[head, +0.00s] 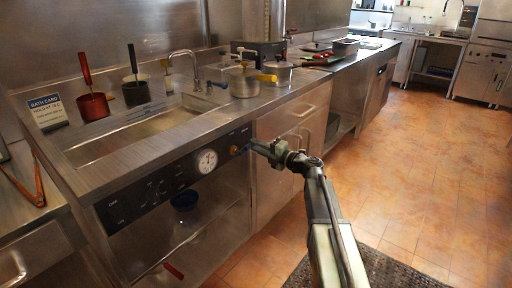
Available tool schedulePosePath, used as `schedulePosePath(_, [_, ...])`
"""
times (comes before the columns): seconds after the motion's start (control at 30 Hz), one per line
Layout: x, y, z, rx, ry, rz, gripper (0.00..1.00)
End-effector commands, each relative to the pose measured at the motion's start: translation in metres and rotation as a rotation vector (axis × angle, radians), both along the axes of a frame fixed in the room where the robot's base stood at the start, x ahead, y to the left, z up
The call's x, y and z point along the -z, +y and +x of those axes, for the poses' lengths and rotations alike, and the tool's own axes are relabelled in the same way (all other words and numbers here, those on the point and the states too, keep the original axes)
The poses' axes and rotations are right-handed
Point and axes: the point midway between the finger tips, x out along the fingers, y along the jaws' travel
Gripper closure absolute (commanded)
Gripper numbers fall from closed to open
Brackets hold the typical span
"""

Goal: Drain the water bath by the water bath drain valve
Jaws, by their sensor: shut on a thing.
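The water bath (82,155) is a long steel basin sunk in the counter at the left. Its dark front panel (150,190) carries knobs and a round white dial (207,161). My gripper (251,146) reaches in from the lower right and is shut on the valve's handle. The jaws cover most of the handle, so its angle is hard to tell. The water level in the bath is not clear.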

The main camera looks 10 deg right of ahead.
Motion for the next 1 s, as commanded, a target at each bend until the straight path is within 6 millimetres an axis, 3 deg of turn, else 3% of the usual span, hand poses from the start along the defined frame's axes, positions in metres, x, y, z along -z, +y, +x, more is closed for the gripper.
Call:
schedulePosePath(0.07, [0.001, -0.002, 0.001, 0.006, -0.001, -0.004, 1.00])
schedulePosePath(0.1, [0.001, -0.001, 0.001, 0.005, -0.001, -0.004, 0.77])
schedulePosePath(0.17, [0.001, 0.001, 0.001, 0.003, -0.001, -0.005, 0.61])
schedulePosePath(0.2, [0.001, 0.002, 0.000, 0.001, -0.002, -0.004, 0.58])
schedulePosePath(0.53, [0.000, 0.003, -0.004, -0.006, -0.001, -0.002, 0.58])
schedulePosePath(0.8, [0.001, -0.032, -0.040, -0.003, -0.001, -0.002, 0.58])
schedulePosePath(1.0, [0.001, -0.049, -0.055, -0.005, -0.002, -0.003, 0.58])
